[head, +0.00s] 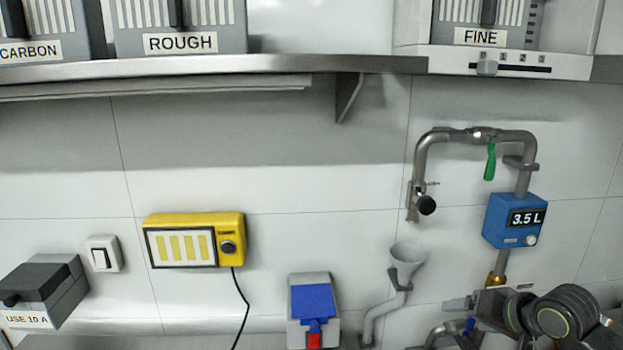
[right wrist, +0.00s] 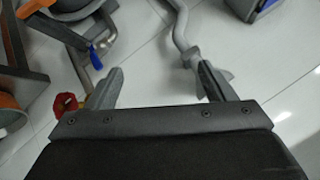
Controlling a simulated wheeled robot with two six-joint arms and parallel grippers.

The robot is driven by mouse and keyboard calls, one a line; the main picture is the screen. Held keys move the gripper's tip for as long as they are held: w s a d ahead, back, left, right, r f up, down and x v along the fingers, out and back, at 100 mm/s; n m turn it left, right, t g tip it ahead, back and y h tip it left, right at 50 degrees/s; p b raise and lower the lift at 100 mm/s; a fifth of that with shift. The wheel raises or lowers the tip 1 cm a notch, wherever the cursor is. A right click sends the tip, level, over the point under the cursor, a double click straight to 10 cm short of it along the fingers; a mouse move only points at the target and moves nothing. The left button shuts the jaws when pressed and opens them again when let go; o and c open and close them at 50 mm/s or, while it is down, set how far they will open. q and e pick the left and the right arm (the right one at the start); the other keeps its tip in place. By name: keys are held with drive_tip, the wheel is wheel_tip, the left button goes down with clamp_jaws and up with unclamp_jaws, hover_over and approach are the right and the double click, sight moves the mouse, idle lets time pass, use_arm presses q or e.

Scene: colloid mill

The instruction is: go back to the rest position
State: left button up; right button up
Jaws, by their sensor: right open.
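My right gripper (right wrist: 158,84) is open in the right wrist view, with its two grey fingers apart and nothing between them. Pale floor and wall tiles show behind the gap. In the head view, my right arm enters at the lower right, and its gripper (head: 459,303) is small and partly cut off from clear view beside the pipework. My left gripper is in neither view.
A blue 3.5 L meter (head: 514,221) on a bent pipe is just above my right arm. A funnel (head: 407,258) stands left of it. A yellow box (head: 195,241) is on the wall. A shelf (head: 380,65) spans the top. A blue-handled valve (right wrist: 96,58) is near one finger.

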drive_tip(key=s+a+f+n+g+h, duration=0.1)
drive_tip(key=s+f+n+g+h, duration=0.1)
drive_tip(key=s+f, duration=1.2)
drive_tip(key=s+f+n+g+h, duration=0.1)
drive_tip(key=s+f+g+h, duration=0.15)
drive_tip(key=s, duration=0.75)
drive_tip(key=s+f+g+h, duration=0.1)
drive_tip(key=s+f, duration=0.3)
drive_tip(key=s, duration=0.5)
wheel_tip(320, 180, down, 27)
drive_tip(key=d, duration=0.2)
drive_tip(key=s+a+f+g+y+b, duration=0.1)
drive_tip(key=s+f+g, duration=0.1)
drive_tip(key=s+f, duration=1.3)
drive_tip(key=shift+s+a+f, duration=0.15)
drive_tip(key=shift+s+f, duration=0.1)
